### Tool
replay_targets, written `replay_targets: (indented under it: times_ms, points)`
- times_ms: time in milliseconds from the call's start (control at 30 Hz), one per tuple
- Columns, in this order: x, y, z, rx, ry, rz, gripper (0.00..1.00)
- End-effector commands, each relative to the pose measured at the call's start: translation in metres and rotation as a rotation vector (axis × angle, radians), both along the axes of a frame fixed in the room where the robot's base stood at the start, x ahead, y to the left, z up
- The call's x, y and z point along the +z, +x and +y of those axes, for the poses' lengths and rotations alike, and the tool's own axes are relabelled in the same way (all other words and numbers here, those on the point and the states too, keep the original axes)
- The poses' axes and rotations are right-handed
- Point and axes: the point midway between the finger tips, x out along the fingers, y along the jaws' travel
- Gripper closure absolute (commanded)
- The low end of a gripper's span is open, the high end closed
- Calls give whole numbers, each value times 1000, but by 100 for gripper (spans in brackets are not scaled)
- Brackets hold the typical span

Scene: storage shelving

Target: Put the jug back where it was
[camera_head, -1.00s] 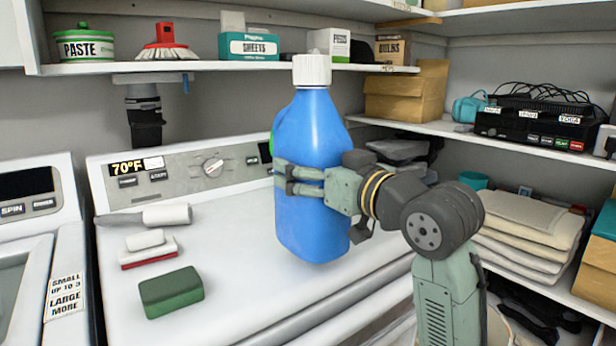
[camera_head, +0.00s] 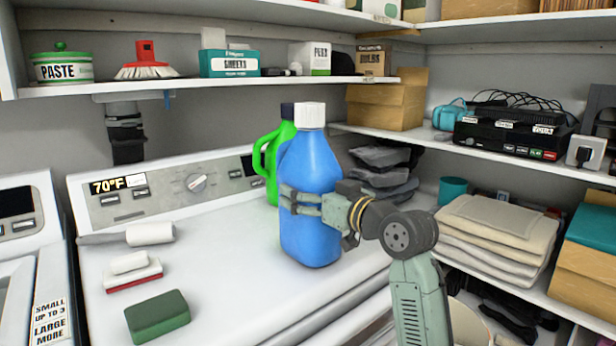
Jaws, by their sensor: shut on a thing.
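The blue jug (camera_head: 313,205) with a white cap is upright over the right part of the white washer top (camera_head: 215,265). My gripper (camera_head: 300,198) is shut on the jug's middle, reaching in from the right. The jug's base is close to the washer top near its front edge; I cannot tell whether it touches. A green jug (camera_head: 270,160) with a dark cap stands behind it to the left, partly hidden by the blue jug.
A green sponge (camera_head: 158,316), a brush (camera_head: 133,272) and a lint roller (camera_head: 150,234) lie on the washer's left part. Folded towels (camera_head: 500,235) and boxes fill the right shelves. An upper shelf (camera_head: 220,83) runs along the back wall. The washer's middle is clear.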

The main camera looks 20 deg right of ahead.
Motion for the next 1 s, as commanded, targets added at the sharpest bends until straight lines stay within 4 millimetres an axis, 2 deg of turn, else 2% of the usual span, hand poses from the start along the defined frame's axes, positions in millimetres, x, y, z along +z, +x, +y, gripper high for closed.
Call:
replay_targets:
  times_ms: [467,500,733,1000]
  points:
    - [-3,-2,1,0,-1,-13,80]
    - [-7,0,1,1,-1,-1,16]
    - [-7,-1,1,1,-1,-1,1]
    - [-7,-1,1,1,-1,-1,0]
